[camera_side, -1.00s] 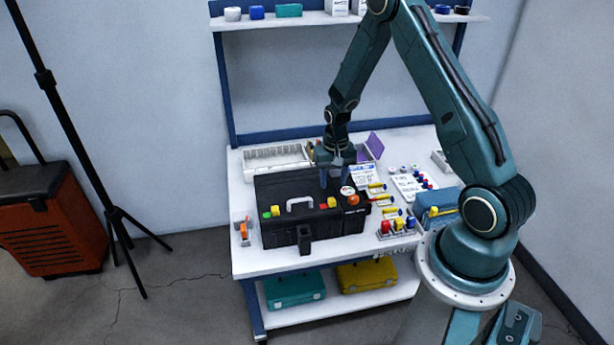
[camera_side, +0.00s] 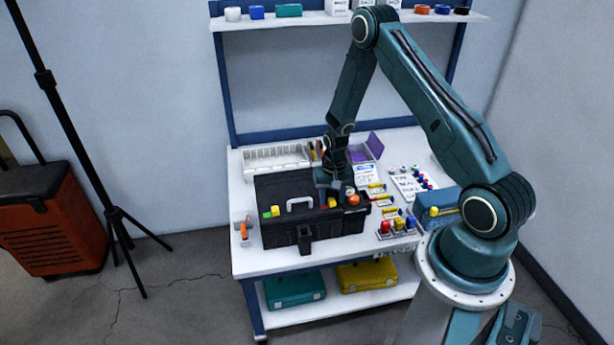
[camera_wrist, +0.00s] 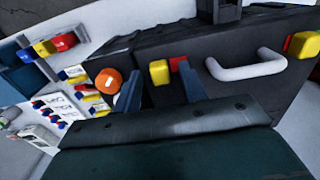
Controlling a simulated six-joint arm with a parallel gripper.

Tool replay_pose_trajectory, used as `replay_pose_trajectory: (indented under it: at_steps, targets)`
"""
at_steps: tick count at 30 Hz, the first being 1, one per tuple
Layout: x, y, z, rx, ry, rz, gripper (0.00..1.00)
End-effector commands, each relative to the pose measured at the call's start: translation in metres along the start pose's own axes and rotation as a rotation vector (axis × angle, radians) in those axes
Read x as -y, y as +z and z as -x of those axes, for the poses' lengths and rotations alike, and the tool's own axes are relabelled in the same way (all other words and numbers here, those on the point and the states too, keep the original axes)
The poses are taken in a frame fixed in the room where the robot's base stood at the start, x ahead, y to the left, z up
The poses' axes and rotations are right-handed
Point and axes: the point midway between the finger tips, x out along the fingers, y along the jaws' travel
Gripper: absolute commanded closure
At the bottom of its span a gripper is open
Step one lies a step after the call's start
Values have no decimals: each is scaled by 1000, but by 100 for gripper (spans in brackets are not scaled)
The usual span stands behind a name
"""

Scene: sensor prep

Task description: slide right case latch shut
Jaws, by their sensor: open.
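The black case (camera_side: 285,185) lies on the workbench with a white handle (camera_side: 300,203), which also shows in the wrist view (camera_wrist: 245,66). The right latch is a yellow block (camera_side: 332,203) with a small red patch beside it, on the handle side; it shows in the wrist view too (camera_wrist: 159,72). A left latch (camera_side: 275,211), also yellow, sits on the other side of the handle. My gripper (camera_wrist: 159,67) is open, low over the case. In the wrist view its fingers flank the yellow block; I cannot tell whether they touch it. In the side view its fingertips are mostly hidden.
An orange round knob (camera_wrist: 108,80) is close beside one finger. Yellow-handled tools and labels (camera_side: 386,211) lie right of the case, with red, blue and yellow blocks (camera_side: 398,225). A white compartment tray (camera_side: 275,158) is behind.

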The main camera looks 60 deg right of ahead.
Motion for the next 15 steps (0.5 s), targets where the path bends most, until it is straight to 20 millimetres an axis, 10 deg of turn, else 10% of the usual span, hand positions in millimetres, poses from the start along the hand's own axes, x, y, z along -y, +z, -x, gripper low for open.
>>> replay_pose_trajectory:
  at_steps: [7,15]
  targets:
    - [0,0,0,0,0,0,99]
    - [5,0,0,0,0,2,100]
